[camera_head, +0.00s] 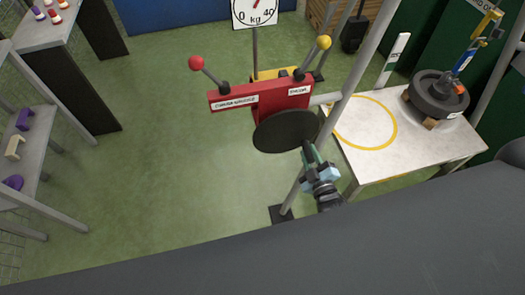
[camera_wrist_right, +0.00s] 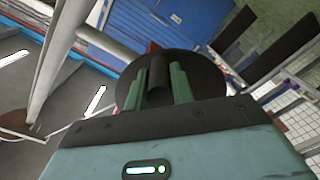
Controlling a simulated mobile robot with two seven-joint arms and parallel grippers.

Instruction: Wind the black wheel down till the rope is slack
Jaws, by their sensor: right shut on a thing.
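The black wheel (camera_head: 285,131) is mounted on the front of a red box (camera_head: 262,94) on a grey post. It also shows in the right wrist view (camera_wrist_right: 205,75). My right gripper (camera_head: 308,150) is at the wheel's right edge. In the right wrist view its green fingers (camera_wrist_right: 158,85) are closed on the wheel's dark handle (camera_wrist_right: 158,74). A yellow hook (camera_head: 488,22) with a blue strap (camera_head: 463,62) is above a dark round weight (camera_head: 440,95) at the right. I cannot make out the rope or its slackness. My left gripper is not in view.
The weight rests on wooden blocks (camera_head: 431,123) on a white table (camera_head: 420,150) with a yellow ring. Red-knobbed (camera_head: 196,63) and yellow-knobbed (camera_head: 323,42) levers rise from the red box. A kg dial (camera_head: 255,12) stands behind.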

